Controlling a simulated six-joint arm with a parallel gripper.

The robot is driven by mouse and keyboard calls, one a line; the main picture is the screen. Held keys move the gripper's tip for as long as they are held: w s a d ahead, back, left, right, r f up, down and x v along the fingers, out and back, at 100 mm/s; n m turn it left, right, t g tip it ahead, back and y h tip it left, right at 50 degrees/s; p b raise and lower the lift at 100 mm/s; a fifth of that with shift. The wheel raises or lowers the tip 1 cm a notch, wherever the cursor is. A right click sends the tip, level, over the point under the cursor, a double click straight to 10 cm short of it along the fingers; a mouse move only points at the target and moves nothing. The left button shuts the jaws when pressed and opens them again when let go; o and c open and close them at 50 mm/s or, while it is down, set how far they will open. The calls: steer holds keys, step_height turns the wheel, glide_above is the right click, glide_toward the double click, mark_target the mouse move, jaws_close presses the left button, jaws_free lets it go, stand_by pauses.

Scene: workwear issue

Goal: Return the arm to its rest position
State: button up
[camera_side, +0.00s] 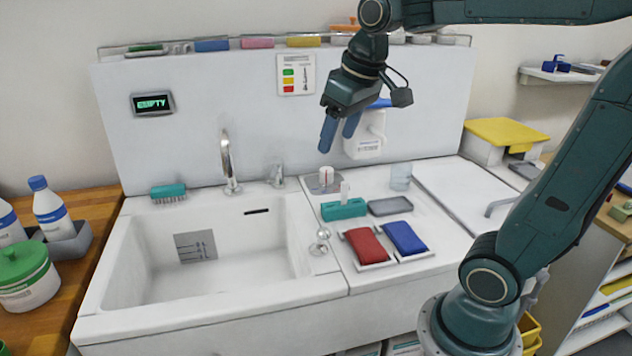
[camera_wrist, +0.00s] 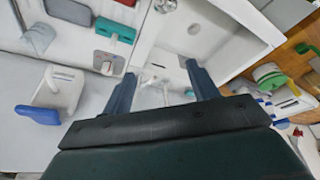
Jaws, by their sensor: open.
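My gripper (camera_side: 339,134) is open, with nothing between its blue fingers. My dark green arm reaches in from the right and bends high over the counter.
The white sink (camera_side: 130,275) is empty, with a tall tap (camera_side: 228,165) behind it. A red pouch (camera_side: 366,245), a blue pouch (camera_side: 405,238), a teal block (camera_side: 344,209) and a clear cup (camera_side: 401,177) stand on the counter. A white dispenser (camera_side: 366,135) is close behind my gripper.

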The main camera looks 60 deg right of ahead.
steer(key=s+a+f+t, duration=0.1)
steer(key=s+a+f, duration=0.1)
steer(key=s, duration=0.3)
steer(key=s+a+f+n, duration=0.1)
steer(key=s+a+f, duration=0.2)
steer(key=s, duration=0.3)
steer(key=shift+a+f+t+y, duration=0.2)
steer(key=shift+a+t+y, duration=0.2)
